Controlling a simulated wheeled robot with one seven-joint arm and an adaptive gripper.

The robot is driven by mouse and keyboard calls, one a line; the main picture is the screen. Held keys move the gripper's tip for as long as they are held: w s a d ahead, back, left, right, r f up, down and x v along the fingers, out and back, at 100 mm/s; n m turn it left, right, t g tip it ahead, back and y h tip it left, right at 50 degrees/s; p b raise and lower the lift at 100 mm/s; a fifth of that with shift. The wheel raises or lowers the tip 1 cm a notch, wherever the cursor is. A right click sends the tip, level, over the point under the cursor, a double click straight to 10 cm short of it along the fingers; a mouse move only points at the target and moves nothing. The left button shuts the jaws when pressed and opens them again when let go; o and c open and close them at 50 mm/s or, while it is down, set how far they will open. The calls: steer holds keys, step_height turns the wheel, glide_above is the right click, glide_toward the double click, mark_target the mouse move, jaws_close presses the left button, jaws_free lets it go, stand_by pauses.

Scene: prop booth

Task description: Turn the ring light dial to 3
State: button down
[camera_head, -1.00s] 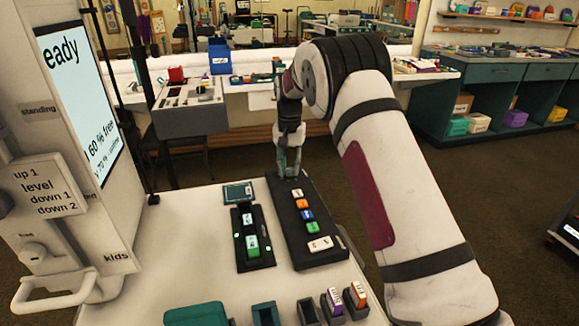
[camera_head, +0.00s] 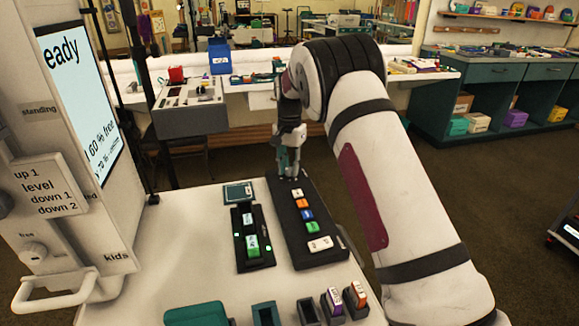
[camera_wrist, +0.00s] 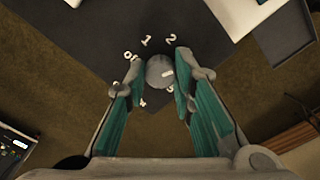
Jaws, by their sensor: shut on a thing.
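The panel carries several coloured buttons and a white rocker (camera_head: 320,244). A black slider unit (camera_head: 254,252) lies just left. Small bins (camera_head: 310,311) stand at the near table edge. A white cabinet (camera_head: 85,225) rises at the left.

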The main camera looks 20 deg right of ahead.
mark_target(289, 169)
steer(key=c, duration=1.3)
jaws_free()
steer(key=shift+c, duration=0.2)
step_height(289, 169, up, 12)
